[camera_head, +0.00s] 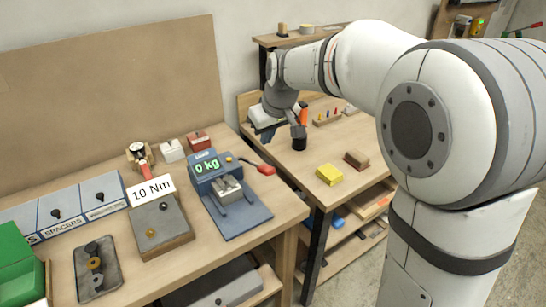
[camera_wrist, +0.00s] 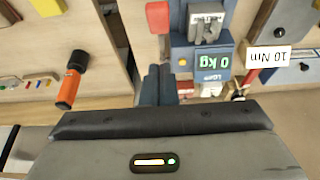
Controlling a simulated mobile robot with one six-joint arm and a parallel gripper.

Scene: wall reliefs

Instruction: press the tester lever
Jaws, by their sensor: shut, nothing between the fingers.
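In the wrist view the tester (camera_wrist: 203,57) is upside down, and the red handle (camera_wrist: 158,18) is at the top middle. My gripper (camera_wrist: 158,70) is shut and empty; its dark fingers point toward the red handle, apart from it in the picture. In the head view my gripper (camera_head: 268,134) hangs behind the handle, partly hidden by my wrist.
An orange-and-black tool (camera_head: 303,115) stands on the right bench near my wrist. A yellow block (camera_head: 329,174) and a brown block (camera_head: 356,159) lie there too. A "10 Nm" sign (camera_head: 151,189) and a red box (camera_head: 198,141) are near the tester.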

